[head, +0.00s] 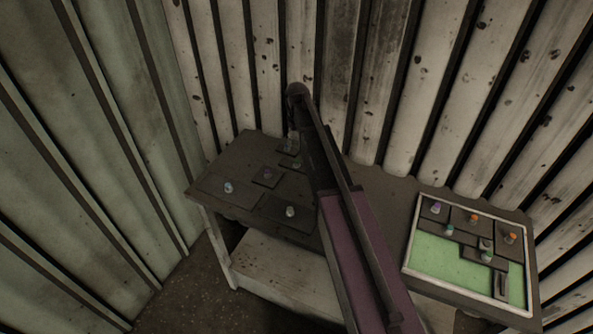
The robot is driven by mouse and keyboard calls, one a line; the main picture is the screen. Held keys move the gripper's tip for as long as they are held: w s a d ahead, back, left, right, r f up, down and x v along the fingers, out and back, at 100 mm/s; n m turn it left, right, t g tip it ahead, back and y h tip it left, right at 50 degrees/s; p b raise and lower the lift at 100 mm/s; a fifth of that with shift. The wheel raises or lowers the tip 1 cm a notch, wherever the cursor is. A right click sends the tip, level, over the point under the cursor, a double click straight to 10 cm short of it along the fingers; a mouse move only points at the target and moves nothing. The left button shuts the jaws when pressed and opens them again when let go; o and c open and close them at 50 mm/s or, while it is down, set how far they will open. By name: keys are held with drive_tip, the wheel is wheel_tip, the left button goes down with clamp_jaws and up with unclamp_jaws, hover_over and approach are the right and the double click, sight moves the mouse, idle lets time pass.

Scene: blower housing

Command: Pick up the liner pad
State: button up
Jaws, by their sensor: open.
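Several flat dark plates with small coloured knobs lie on a dark table (232,152). I cannot tell which of them is the liner pad. More small pieces lie near the back edge, partly hidden by my arm. My arm crosses the middle of the head view, and I cannot make out my gripper there.
At the right, a light-rimmed tray with a green floor (440,262) holds several dark plates with purple, orange and teal knobs. Corrugated metal walls (440,90) stand close behind the table and at the left. A lower shelf (280,262) shows under the table.

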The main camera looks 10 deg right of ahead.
sight(297, 160)
drive_tip(key=shift+f+b, duration=2.6)
drive_tip(key=shift+f, duration=0.3)
drive_tip(key=shift+f, duration=0.1)
drive_tip(key=shift+f+b, duration=2.5)
drive_tip(key=shift+b, duration=0.1)
clamp_jaws()
